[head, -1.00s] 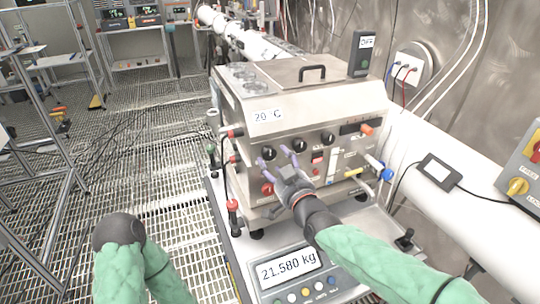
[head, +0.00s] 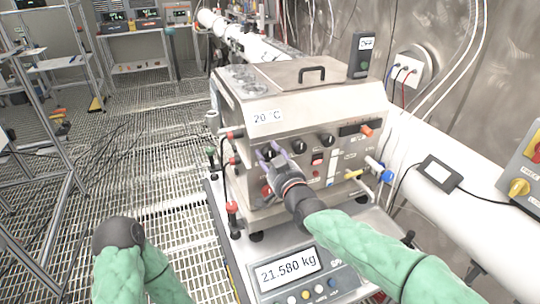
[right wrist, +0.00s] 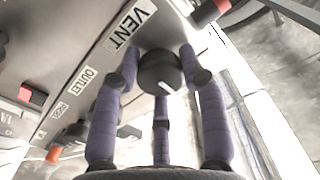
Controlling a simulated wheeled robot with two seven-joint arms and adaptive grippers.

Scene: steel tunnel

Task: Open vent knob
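The vent knob (right wrist: 160,72) is a round black knob with a white mark, beside the VENT label (right wrist: 130,25) in the right wrist view. In the head view it is at the front left of the steel machine (head: 300,110), partly hidden by my fingers. My right gripper (head: 270,151) has its purple fingers around the knob; in the right wrist view the fingertips (right wrist: 162,68) close against its sides. My left gripper is out of the head view; only my left arm shows at the lower left.
The machine stands on a scale with a display reading 21.580 kg (head: 288,268). A white pipe (head: 450,165) runs along the right. Grating floor (head: 150,150) is clear at left.

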